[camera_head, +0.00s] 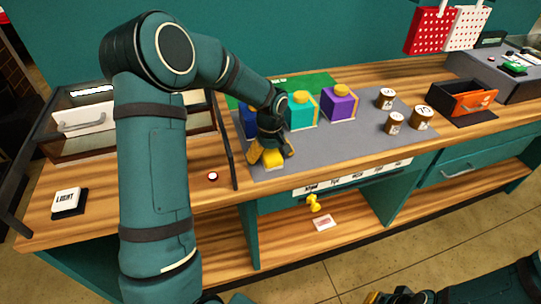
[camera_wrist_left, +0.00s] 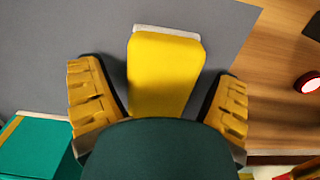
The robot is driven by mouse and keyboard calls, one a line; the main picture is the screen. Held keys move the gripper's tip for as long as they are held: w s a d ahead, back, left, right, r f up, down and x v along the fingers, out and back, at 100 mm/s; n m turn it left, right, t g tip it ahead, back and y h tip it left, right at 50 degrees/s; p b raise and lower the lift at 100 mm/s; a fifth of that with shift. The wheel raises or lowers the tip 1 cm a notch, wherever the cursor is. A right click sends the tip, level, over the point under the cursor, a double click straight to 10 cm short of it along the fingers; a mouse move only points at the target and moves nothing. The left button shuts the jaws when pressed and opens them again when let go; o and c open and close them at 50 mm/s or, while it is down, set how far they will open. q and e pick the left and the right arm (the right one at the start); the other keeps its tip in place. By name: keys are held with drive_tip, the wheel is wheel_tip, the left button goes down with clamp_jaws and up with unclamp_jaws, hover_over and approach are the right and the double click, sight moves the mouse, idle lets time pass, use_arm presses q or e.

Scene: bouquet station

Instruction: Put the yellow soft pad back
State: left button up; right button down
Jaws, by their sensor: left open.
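The yellow soft pad (camera_head: 273,159) is a small block on the grey mat (camera_head: 340,143), near the mat's front left corner. In the left wrist view the pad (camera_wrist_left: 164,72) lies between the two fingers, with a pale edge at its far end. My left gripper (camera_head: 271,153) is over the pad, pointing down. Its fingers (camera_wrist_left: 158,100) are open, with gaps visible on both sides of the pad. The gripper's dark body hides the pad's near end. Part of my right gripper (camera_head: 398,296) shows at the bottom edge; its fingers are not clear.
Blue (camera_head: 248,122), teal (camera_head: 301,112) and purple (camera_head: 338,105) blocks stand behind the pad. A dark frame (camera_head: 224,140) and a red button (camera_head: 213,176) are left of the pad.

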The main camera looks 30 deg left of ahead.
sight(270, 152)
use_arm(q)
drive_tip(key=shift+r, duration=0.25)
wheel_tip(270, 152, up, 12)
drive_tip(key=p, duration=0.2)
use_arm(e)
drive_tip(key=shift+w+r, duration=0.2)
drive_tip(key=shift+r, duration=0.3)
drive_tip(key=shift+w+r, duration=0.15)
drive_tip(key=shift+r, duration=0.35)
use_arm(q)
drive_tip(key=shift+f, duration=0.15)
use_arm(e)
drive_tip(key=shift+d, duration=0.1)
